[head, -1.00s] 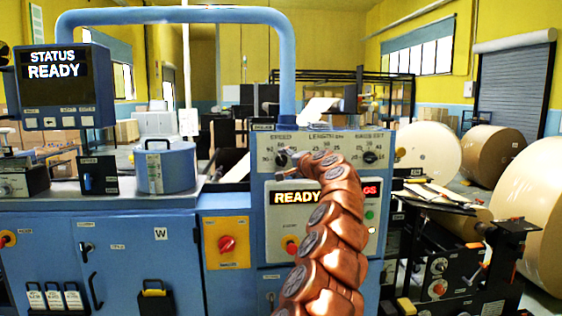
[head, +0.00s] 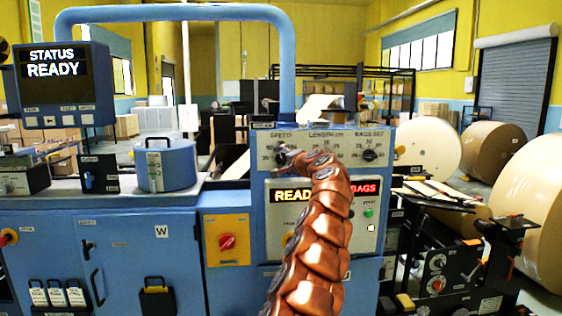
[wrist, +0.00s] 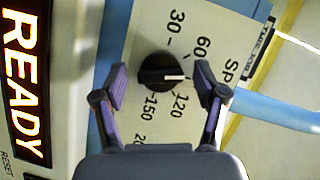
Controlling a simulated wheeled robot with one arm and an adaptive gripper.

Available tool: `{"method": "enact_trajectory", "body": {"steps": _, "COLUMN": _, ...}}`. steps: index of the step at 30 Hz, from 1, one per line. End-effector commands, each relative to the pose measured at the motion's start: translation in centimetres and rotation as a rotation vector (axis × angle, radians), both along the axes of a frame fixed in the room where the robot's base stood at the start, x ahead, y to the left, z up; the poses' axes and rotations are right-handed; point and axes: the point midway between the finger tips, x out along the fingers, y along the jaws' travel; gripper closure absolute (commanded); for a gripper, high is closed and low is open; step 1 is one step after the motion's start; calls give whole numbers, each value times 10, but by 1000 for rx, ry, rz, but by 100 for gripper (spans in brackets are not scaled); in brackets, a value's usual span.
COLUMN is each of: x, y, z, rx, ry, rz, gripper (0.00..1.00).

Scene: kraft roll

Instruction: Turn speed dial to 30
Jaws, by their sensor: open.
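The speed dial (wrist: 158,71) is a round black knob with a white pointer on a pale panel, seen sideways in the wrist view. Its pointer faces right in that view, between the printed 60 and 120. The 30 mark (wrist: 176,32) is printed above the knob there. My gripper (wrist: 163,84) is open, with one finger on each side of the knob; whether the fingers touch it I cannot tell. In the head view my gripper (head: 288,158) is at the panel's upper left, below the SPEED label, and largely covers the dial.
The bags set dial (head: 369,156) is at the panel's right. My arm hides part of the panel's middle. A blue tube frame (head: 287,70) rises above the panel.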

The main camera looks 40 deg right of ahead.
Motion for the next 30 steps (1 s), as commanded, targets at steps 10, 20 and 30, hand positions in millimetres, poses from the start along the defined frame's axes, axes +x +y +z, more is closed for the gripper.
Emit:
{"method": "enact_trajectory", "body": {"steps": 10, "x": 0, "y": 0, "z": 0, "rx": 0, "ry": 0, "rz": 0, "gripper": 60}}
{"method": "enact_trajectory", "body": {"steps": 20, "x": 0, "y": 11, "z": 1, "rx": 2, "ry": -1, "rz": 5, "gripper": 88}}
{"method": "enact_trajectory", "body": {"steps": 30, "x": -2, "y": -2, "z": 2, "rx": -34, "ry": 21, "rz": -6, "gripper": 88}}
